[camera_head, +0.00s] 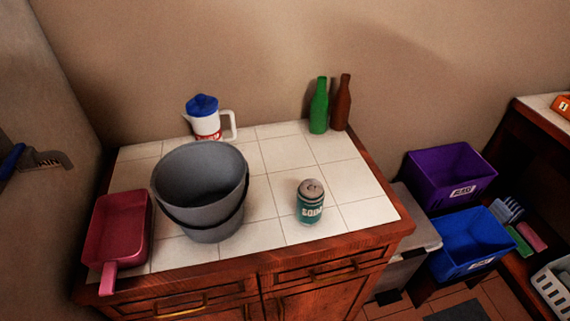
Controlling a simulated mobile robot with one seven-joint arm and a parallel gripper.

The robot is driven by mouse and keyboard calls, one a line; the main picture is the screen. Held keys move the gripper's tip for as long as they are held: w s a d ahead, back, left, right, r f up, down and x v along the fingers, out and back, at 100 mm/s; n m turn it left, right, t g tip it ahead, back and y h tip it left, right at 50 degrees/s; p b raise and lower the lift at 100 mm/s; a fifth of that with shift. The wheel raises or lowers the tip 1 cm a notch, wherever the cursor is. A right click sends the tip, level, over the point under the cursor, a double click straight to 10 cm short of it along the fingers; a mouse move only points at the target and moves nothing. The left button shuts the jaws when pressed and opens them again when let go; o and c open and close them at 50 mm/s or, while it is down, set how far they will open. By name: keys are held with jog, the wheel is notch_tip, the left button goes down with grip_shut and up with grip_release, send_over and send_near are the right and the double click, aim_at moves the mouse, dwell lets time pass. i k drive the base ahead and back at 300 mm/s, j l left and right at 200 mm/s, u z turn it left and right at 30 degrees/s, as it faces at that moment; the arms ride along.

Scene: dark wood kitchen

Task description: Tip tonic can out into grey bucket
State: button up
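A grey bucket (201,191) stands upright on the left half of the white tiled counter (272,192). Its dark inside shows and looks empty. A green can with a grey top (311,202) stands upright on the counter, to the right of the bucket and apart from it. Its label seems to read "SODA"; I see no can marked tonic.
A red pan (116,232) lies left of the bucket, handle over the front edge. A white and blue pitcher (207,119) stands behind it. Green (319,107) and brown (341,104) bottles stand at the back right. Purple (451,174) and blue (469,243) bins sit right of the counter.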

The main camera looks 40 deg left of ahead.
aim_at(201, 183)
jog(key=i+l, duration=0.45)
jog(key=l, duration=0.2)
jog(key=i+l+u, duration=0.1)
jog(key=u, duration=1.55)
